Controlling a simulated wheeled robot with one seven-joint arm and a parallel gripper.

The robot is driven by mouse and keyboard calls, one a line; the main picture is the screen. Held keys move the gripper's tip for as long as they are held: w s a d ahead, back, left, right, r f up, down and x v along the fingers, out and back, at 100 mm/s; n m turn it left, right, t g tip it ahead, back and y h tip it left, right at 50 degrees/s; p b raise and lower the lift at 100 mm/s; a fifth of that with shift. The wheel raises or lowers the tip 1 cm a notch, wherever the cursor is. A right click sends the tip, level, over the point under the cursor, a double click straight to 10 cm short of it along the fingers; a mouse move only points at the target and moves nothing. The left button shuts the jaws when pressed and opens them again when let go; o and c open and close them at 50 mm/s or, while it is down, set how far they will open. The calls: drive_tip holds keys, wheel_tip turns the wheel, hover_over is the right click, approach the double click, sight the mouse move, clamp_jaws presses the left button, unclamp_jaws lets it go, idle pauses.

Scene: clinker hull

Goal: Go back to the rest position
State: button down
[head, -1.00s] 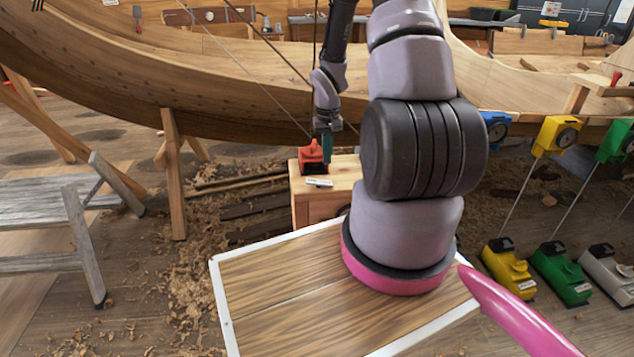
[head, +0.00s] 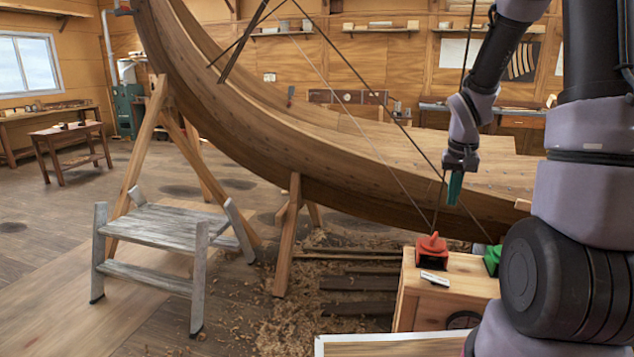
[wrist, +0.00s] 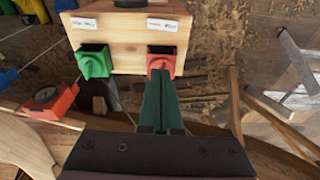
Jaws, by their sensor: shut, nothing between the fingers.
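My gripper (head: 455,188) hangs from my arm in the head view, with its dark green fingers pointing down. The fingers are together with nothing between them. It is in the air, above and a little right of a red holder (head: 431,248) in the picture, and apart from it. In the wrist view the shut fingers (wrist: 162,85) point toward the red holder (wrist: 161,62), which shows just past their tips. A green holder (wrist: 95,62) is left of it there, and partly hidden by my arm in the head view (head: 492,260).
Both holders are on a wooden box (head: 440,290) with white labels. The wooden hull (head: 330,165) curves behind my gripper, with taut ropes (head: 375,130) close by. A grey step stool (head: 165,228) and trestle props (head: 288,235) stand left. Open floor lies at far left.

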drive_tip(key=s+a+r+t+y, duration=0.1)
drive_tip(key=s+a+r+t, duration=0.1)
drive_tip(key=s+a+r, duration=0.3)
drive_tip(key=s+a+r+t+y, duration=0.1)
drive_tip(key=s+a+r+t, duration=0.2)
drive_tip(key=s+r, duration=1)
wheel_tip(320, 180, up, 5)
drive_tip(key=a, duration=0.2)
drive_tip(key=shift+s+a+y, duration=0.4)
drive_tip(key=shift+f, duration=0.1)
